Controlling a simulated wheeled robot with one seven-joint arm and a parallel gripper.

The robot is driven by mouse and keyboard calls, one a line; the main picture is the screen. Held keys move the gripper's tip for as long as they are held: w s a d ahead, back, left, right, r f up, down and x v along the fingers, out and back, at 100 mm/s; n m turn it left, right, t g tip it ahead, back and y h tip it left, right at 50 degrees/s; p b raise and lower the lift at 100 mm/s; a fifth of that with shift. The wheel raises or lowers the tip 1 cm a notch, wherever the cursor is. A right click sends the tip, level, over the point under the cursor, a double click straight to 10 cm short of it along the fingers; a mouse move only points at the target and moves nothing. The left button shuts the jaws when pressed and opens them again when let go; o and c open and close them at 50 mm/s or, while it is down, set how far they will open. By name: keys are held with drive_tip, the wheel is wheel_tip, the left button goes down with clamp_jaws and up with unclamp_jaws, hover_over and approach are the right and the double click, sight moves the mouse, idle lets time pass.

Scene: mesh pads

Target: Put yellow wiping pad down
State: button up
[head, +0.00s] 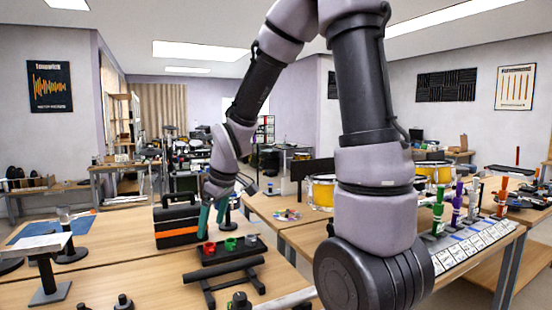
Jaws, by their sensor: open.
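My gripper (212,221) has two teal fingers pointing down, open and spread apart, with no object visible between them. It hangs over the wooden table, in front of a black case with an orange band (177,223) and just above a black stand (230,255). I cannot make out a yellow wiping pad in the head view. It may be hidden behind my arm or another thing, or be out of view.
The stand bears small red (209,248), green (230,243) and grey-blue cups. A black bar on a stand (223,268) is in front. A yellow drum (321,191) stands behind. Labelled cards (482,243) with colored upright tools lie right. Bare wood (120,262) shows at left.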

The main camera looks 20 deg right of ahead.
drive_tip(key=s+d+r+m+t, duration=0.2)
drive_tip(key=s+d+r+m, duration=0.4)
drive_tip(key=r, duration=0.3)
drive_tip(key=s+d+r+m+t, duration=0.1)
drive_tip(key=s+d+r+m, duration=0.5)
drive_tip(key=s+r+m, duration=0.1)
wheel_tip(320, 180, up, 3)
drive_tip(key=shift+s+f+t, duration=0.2)
drive_tip(key=shift+s+t, duration=0.2)
drive_tip(key=shift+s, duration=0.15)
